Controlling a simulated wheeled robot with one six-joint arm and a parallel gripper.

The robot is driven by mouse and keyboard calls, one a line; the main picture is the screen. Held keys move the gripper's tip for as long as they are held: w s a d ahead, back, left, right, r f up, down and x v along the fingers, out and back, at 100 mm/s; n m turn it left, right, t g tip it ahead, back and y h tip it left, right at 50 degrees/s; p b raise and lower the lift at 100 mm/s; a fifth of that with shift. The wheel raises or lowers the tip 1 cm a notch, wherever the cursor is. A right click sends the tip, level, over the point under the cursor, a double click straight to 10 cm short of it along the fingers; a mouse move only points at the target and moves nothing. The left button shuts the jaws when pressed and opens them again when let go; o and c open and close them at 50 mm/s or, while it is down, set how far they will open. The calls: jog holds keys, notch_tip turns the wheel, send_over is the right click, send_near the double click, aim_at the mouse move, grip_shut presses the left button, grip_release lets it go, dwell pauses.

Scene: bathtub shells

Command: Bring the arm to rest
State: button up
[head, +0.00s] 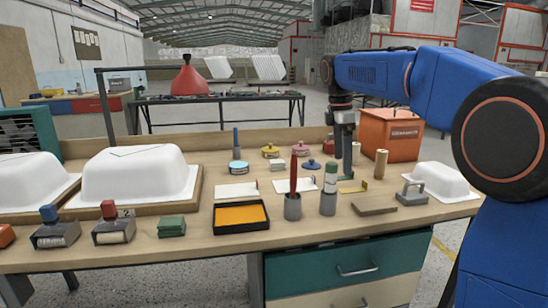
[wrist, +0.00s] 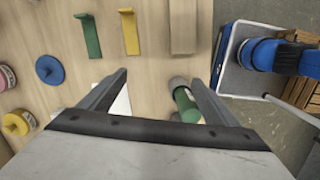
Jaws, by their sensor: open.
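My blue arm (head: 380,72) reaches in from the right of the head view, with its wrist bent down over the workbench. My gripper (head: 343,180) points down above the middle right of the bench top. In the wrist view my gripper (wrist: 156,84) has its two fingers well apart, with nothing held between them. A green-topped tool in a grey cup (head: 328,200) stands in front of the gripper in the head view. In the wrist view the green end (wrist: 187,106) shows close to the right finger; I cannot tell if they touch.
White tub shells (head: 135,175) stand left, a smaller shell (head: 440,181) right. A black tray with an orange pad (head: 240,231), a cup with a red tool (head: 292,206), a grey-handled tool (head: 411,195) and an orange box (head: 390,136) surround the gripper. Little bench is clear.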

jog(key=s+d+f+m+t+y, duration=0.1)
jog(key=s+d+f+m, duration=0.2)
jog(key=s, duration=0.7)
jog(key=s+d+f+m+t, duration=0.1)
jog(key=s+d+m, duration=0.3)
jog(key=s, duration=0.6)
jog(key=s+d+f+m+t, duration=0.1)
jog(key=s+f+m+t, duration=0.1)
jog(key=s+f+m, duration=0.8)
jog(key=s+f, duration=0.6)
jog(key=s, duration=0.2)
jog(key=shift+s+d+m+t, duration=0.2)
jog(key=shift+d+m+t, duration=0.05)
jog(key=shift+m+t, duration=0.15)
